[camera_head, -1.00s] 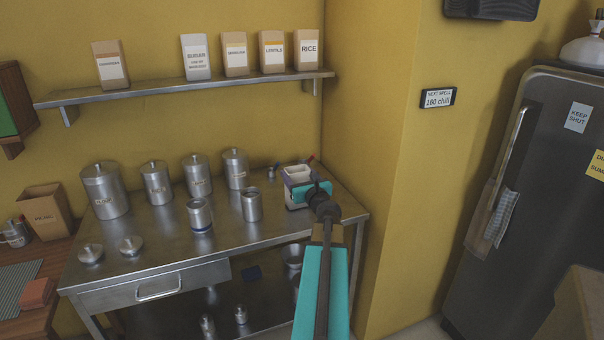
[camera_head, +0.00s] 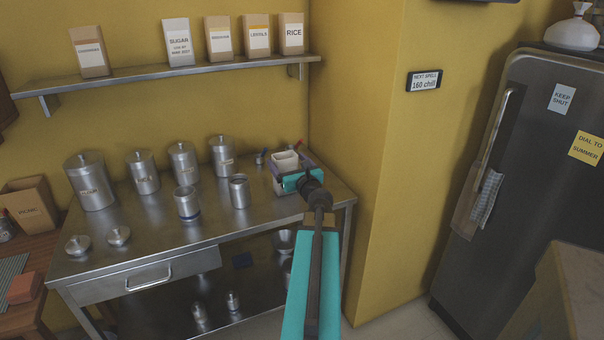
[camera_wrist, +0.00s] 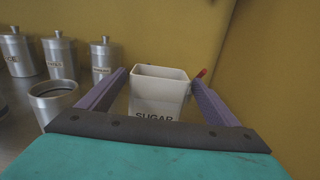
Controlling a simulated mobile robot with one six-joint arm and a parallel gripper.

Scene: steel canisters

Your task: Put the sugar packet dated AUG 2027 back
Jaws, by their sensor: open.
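In the head view my gripper (camera_head: 293,174) is at the packet's near side. Another white sugar packet (camera_head: 178,43) stands on the wall shelf, with a use-by 2027 line whose month is unclear.
The shelf (camera_head: 150,75) also holds several brown packets, including lentils (camera_head: 257,36) and rice (camera_head: 292,35). Steel canisters (camera_head: 90,182) line the table's back. Two open canisters (camera_head: 239,192) stand left of my gripper. The wall corner is close on the right.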

